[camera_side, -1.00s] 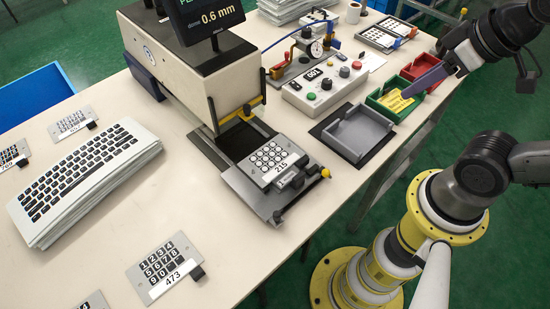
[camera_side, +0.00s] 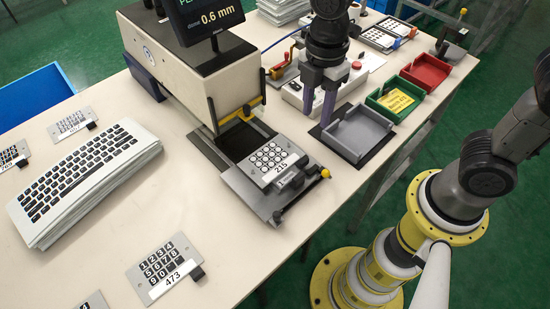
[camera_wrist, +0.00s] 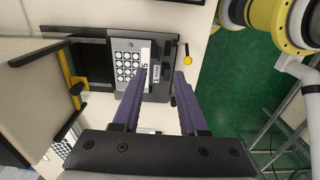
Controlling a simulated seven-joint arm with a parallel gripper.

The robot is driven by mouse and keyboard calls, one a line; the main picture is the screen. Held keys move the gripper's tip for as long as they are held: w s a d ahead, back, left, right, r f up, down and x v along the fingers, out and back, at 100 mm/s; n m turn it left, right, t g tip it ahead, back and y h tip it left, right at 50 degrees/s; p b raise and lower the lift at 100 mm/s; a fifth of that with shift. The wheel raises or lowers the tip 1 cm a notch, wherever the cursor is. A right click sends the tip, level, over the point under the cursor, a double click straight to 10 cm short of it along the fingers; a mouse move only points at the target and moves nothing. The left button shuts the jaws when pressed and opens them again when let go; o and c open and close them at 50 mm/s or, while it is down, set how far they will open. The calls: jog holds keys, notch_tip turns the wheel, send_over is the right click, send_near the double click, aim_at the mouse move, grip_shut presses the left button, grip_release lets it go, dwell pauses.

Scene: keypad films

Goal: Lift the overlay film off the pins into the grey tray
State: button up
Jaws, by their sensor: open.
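The overlay film (camera_side: 272,160), a grey plate with round white key marks and the label 215, lies on the pull-out carriage (camera_side: 244,191) in front of the machine. It also shows in the wrist view (camera_wrist: 128,62). The pins under it cannot be made out. The grey tray (camera_side: 357,133) is empty, on a dark mat to the right of the carriage. My gripper (camera_side: 316,122) points down above the table between the control box and the tray, apart from the film. Its purple fingers (camera_wrist: 158,84) are open and empty.
A beige machine (camera_side: 190,60) with a display stands behind the carriage. A yellow-tipped lever (camera_side: 325,173) sticks out at the carriage's right. Green (camera_side: 395,101) and red (camera_side: 426,72) bins stand beyond the tray. A keyboard-film stack (camera_side: 85,180) and a film marked 473 (camera_side: 163,268) lie left.

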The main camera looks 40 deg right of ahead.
send_over(307, 159)
jog(key=f, duration=0.8)
jog(key=shift+s+d+f, duration=0.15)
jog(key=shift+d+f, duration=0.1)
jog(key=shift+f, duration=0.1)
jog(key=shift+a+f, duration=0.15)
jog(key=shift+f, duration=1.2)
jog(key=shift+a+f, duration=0.15)
jog(key=shift+f, duration=1.15)
grip_shut()
